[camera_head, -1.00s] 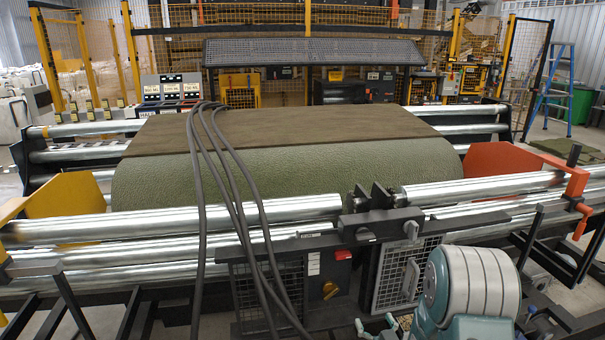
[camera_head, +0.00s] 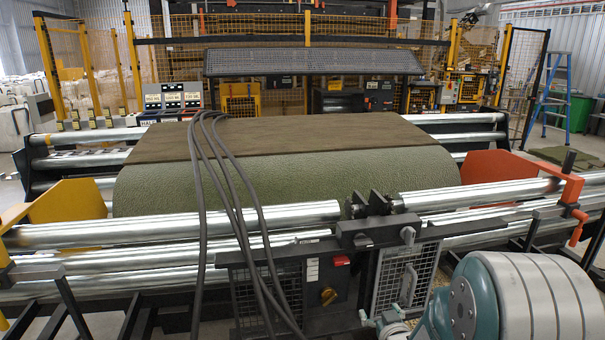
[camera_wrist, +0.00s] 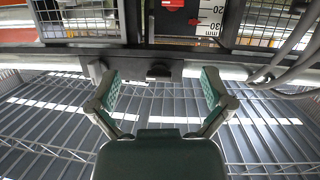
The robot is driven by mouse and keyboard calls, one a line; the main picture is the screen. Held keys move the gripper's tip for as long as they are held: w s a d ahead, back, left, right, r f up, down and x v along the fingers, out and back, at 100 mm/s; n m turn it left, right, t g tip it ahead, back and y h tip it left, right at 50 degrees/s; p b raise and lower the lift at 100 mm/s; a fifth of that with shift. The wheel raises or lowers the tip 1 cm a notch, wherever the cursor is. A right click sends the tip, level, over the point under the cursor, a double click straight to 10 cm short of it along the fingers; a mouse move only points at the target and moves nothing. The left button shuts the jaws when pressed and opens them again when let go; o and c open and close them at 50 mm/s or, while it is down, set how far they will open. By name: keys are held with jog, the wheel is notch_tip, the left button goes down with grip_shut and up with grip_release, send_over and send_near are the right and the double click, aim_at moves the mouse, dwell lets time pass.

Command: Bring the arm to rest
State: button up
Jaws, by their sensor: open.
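My gripper (camera_wrist: 160,95) is in the wrist view with its two green-padded fingers spread wide. Nothing is between the fingers. Beyond them is a dark machine rail, apart from the fingertips as far as I can tell. In the head view, only a teal and pale grey link of my arm shows at the bottom right, in front of the machine frame; the gripper itself is not visible there. The large green turf roll (camera_head: 290,180) lies behind the shiny metal rollers (camera_head: 180,223), with a brown strip over its top. No held thing is visible.
Black cables (camera_head: 232,190) drape over the turf and hang down the machine's front. A control box with a red switch (camera_head: 341,261) and a mesh panel (camera_head: 402,280) are at front centre. An orange side plate (camera_head: 495,166) is right, a yellow one (camera_head: 70,203) left.

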jog(key=s+a+r+m+g, duration=0.1)
jog(key=s+r+g, duration=0.3)
jog(key=s, duration=1)
jog(key=s+a+r+m+g+h, duration=0.1)
jog(key=s+r+g, duration=0.4)
jog(key=s+r, duration=0.6)
jog(key=s, duration=0.4)
jog(key=shift+s+a+h, duration=0.15)
jog(key=shift+a+h, duration=0.15)
jog(key=shift+a, duration=0.1)
